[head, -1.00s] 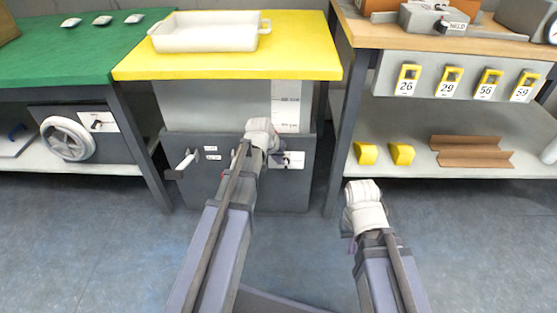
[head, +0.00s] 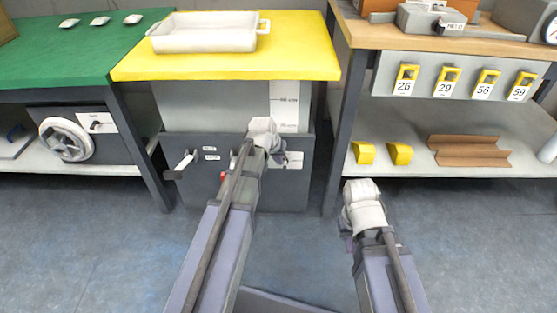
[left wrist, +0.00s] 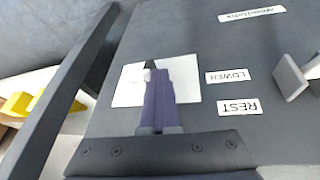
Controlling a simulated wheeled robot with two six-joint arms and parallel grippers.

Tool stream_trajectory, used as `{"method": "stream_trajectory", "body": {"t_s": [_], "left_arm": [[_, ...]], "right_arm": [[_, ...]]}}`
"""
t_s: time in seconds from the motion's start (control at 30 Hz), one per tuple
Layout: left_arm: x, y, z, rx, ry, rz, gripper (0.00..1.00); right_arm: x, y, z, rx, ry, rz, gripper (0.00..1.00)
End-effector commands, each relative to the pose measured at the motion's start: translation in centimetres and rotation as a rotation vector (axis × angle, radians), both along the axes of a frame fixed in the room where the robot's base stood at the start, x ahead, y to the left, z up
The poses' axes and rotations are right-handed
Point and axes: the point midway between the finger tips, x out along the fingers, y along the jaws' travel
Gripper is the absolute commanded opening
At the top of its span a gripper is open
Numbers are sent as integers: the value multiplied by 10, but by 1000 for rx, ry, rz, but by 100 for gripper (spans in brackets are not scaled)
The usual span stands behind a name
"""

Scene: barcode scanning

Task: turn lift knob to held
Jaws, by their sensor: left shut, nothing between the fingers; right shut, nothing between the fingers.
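The lift table has a yellow top (head: 310,62) and a dark front panel (head: 225,193). A white plate (head: 296,160) on the panel's right part is partly covered by my left gripper (head: 276,158). In the left wrist view the shut fingers (left wrist: 155,82) point at this white plate (left wrist: 188,92). A small dark and light piece (left wrist: 149,68) shows at the fingertips. It may be the knob, but its pointer and the plate's markings are hidden. I cannot tell if the fingers touch it. My right gripper (head: 347,240) hangs low over the floor, shut and apart from everything.
A crank handle (head: 184,162) sticks out left on the panel, beside the LOWER (left wrist: 227,76) and REST (left wrist: 238,107) labels. A white tray (head: 205,38) stands on the yellow top. A green bench (head: 60,68) and a wooden bench (head: 375,33) flank the lift. The floor in front is clear.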

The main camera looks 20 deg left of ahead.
Motion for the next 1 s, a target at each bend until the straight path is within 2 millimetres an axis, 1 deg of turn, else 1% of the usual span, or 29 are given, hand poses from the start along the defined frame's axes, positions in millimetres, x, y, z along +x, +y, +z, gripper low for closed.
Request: {"method": "stream_trajectory", "body": {"t_s": [0.27, 0.47, 0.7, 0.9, 1.0], "left_arm": [[0, -3, 1, 33, 11, -4, 0], [2, -6, 3, 101, 29, -5, 0], [5, -13, 5, 251, 71, -7, 0], [8, -20, 4, 426, 120, -5, 0], [7, -22, 6, 459, 129, -1, 0]], "right_arm": [[0, 0, 3, 0, 0, 0, 0], [0, 0, 6, 0, 0, 0, 0], [0, 0, 8, 0, 1, 0, 0], [0, 0, 3, 0, 0, 0, 0], [0, 0, 3, 0, 0, 0, 0]]}}
